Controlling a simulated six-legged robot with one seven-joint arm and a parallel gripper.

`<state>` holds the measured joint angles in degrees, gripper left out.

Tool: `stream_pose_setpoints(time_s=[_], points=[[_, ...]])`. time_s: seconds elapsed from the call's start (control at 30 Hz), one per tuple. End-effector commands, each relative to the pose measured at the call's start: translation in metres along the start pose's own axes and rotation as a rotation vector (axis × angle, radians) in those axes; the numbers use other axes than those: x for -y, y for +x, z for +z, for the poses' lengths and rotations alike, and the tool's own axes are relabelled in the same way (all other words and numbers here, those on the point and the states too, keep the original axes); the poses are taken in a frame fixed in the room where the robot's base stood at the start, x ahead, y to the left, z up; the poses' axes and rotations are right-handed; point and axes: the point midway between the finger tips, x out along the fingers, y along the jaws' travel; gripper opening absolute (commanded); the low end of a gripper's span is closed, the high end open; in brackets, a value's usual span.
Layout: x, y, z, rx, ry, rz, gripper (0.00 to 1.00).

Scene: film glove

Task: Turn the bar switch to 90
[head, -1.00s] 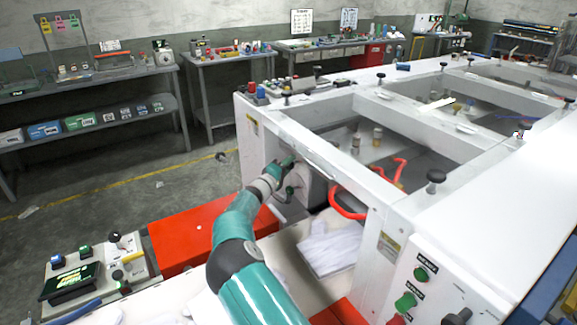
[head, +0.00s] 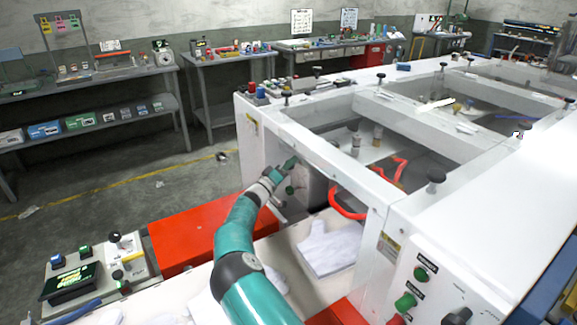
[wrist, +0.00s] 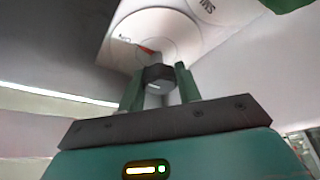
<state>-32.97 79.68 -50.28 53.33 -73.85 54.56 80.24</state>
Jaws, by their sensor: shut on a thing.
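The bar switch (wrist: 158,74) shows in the wrist view as a dark grey knob in front of a pale round dial plate (wrist: 165,32). A red mark (wrist: 145,49) and partly cut-off lettering are on the plate; I cannot read the switch's angle. My gripper (wrist: 157,83) is shut on the switch, one green finger on each side of it. In the head view my gripper (head: 281,172) is at the inner side of the white machine (head: 318,158), below its top frame. There the gripper and wrist hide the switch.
The machine's white frame rises right beside my gripper. A red box (head: 203,238) and white gloves (head: 328,249) lie below. A control panel (head: 423,302) is at front right.

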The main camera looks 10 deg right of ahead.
Motion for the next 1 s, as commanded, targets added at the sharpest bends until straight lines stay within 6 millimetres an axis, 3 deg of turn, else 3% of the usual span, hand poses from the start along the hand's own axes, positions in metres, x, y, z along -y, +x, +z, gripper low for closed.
stream_pose_setpoints(time_s=[0.17, 0.2, 0.3, 0.67, 0.83, 1.0], points=[[0.0, 0.0, 0.001, 0.002, 0.001, 0.001, 0.11], [0.0, 0.0, 0.001, 0.002, 0.001, 0.0, 0.36], [0.0, 0.0, 0.001, 0.002, 0.001, 0.0, 0.55], [0.0, -0.004, 0.0, 0.0, 0.0, -0.001, 0.55], [0.001, -0.026, -0.001, 0.0, -0.001, -0.003, 0.55], [0.0, -0.064, -0.001, -0.001, 0.0, -0.003, 0.55]])
